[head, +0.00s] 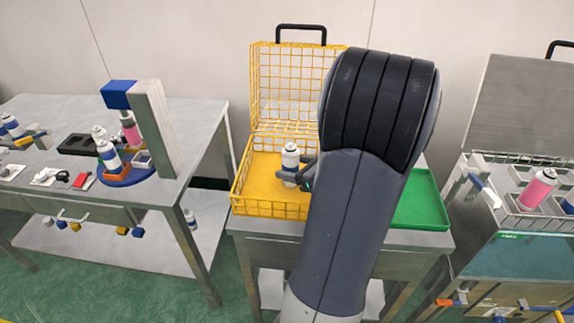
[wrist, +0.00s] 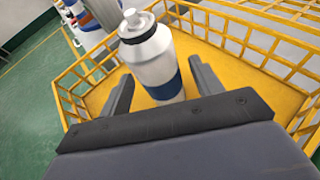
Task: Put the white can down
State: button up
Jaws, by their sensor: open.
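The white can (head: 290,158) with a blue band stands upright in the yellow wire basket (head: 270,208). In the wrist view the white can (wrist: 155,62) stands on the basket's yellow floor (wrist: 225,70), between my two fingers. My gripper (wrist: 160,85) is open, with a gap showing between each finger and the can. In the head view my gripper (head: 304,172) is at the can's lower right, and my arm hides the right part of the basket.
The basket's wire lid (head: 285,85) stands open behind it. A green tray (head: 418,208) lies to the right. The left table (head: 60,112) holds more cans and a fixture. A wire rack with a pink can (head: 537,190) stands at the far right.

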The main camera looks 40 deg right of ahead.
jog(key=v, duration=0.8)
jog(key=shift+s+r, duration=0.15)
jog(key=shift+s, duration=0.25)
jog(key=shift+s+d, duration=0.1)
jog(key=shift+d, duration=0.05)
